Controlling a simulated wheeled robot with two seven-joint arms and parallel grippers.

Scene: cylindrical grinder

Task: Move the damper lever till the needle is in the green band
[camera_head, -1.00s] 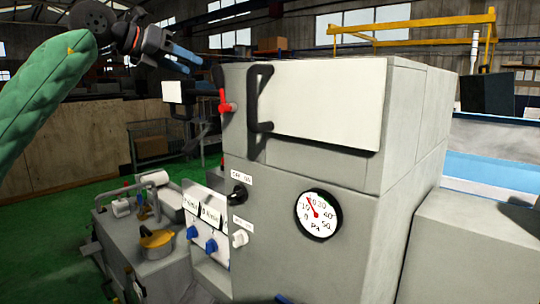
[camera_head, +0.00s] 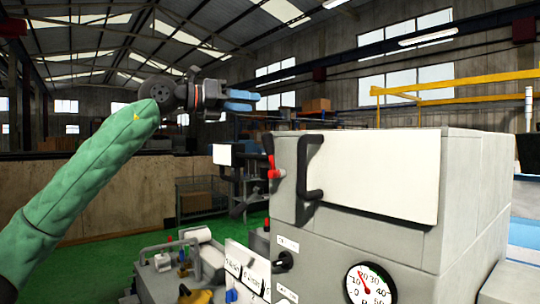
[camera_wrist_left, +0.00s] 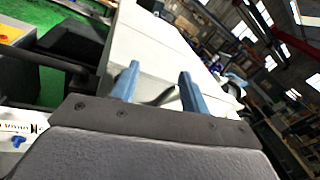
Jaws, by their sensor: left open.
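A red lever (camera_head: 271,158) stands upright at the left edge of the grey machine cabinet (camera_head: 350,235); I take it for the damper lever. The round white Pa gauge (camera_head: 370,286) is on the cabinet front, cut by the bottom edge in the head view. Its red needle points up and left; I cannot make out a green band. My left gripper (camera_head: 254,101) is raised in the air, above and left of the lever, its blue fingers apart and empty. The fingers also show in the left wrist view (camera_wrist_left: 156,82), with the pale cabinet beyond. My right gripper is out of view.
A black handle (camera_head: 308,168) sticks out from the cabinet's white panel (camera_head: 385,175). A black switch (camera_head: 283,261) is below it. Lower left is a bench (camera_head: 150,285) with pipes and a yellow part. Open green floor (camera_head: 120,248) lies behind.

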